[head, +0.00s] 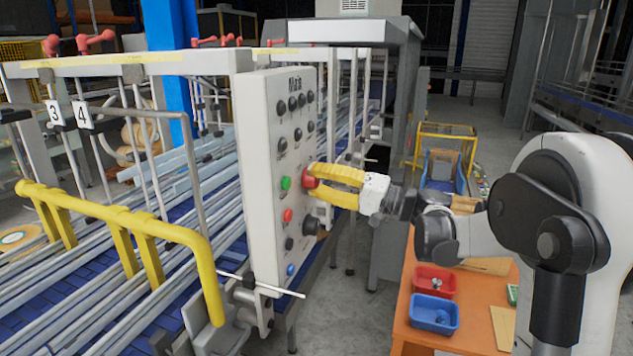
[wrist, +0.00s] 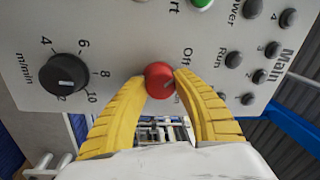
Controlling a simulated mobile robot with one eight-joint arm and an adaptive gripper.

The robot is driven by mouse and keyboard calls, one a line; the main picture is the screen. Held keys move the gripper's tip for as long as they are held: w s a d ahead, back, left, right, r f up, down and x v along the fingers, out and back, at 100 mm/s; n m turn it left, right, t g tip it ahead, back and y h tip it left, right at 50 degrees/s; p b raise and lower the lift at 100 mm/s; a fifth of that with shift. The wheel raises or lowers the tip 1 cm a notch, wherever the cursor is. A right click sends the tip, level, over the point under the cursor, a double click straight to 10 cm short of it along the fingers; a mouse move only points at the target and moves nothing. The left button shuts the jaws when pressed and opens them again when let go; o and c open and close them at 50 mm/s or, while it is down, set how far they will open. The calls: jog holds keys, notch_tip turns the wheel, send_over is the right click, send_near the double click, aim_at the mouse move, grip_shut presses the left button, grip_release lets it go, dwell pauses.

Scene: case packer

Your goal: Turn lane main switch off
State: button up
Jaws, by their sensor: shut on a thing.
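The white control panel (head: 262,150) marked "Main" stands upright at the end of the lane. The red main switch (wrist: 159,80) has a short mark on its face; "Off" is printed beside it and another label is partly hidden by a finger. In the head view the red switch (head: 308,178) is partly covered by my fingers. My gripper (head: 314,184) has yellow fingers and reaches the panel from the right. In the wrist view my gripper (wrist: 162,84) is shut on the red switch, one fingertip on each side.
A black m/min dial (wrist: 62,73) is left of the switch in the wrist view. A green button (head: 285,183) and a red button (head: 287,215) are close by. A yellow rail (head: 130,218) stands before the lane. An orange table (head: 440,335) holds red and blue bins.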

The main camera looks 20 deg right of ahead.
dwell(0.4)
jog(key=o, duration=1.3)
jog(key=shift+a, duration=0.1)
jog(key=shift+c, duration=0.2)
jog(key=v, duration=1.2)
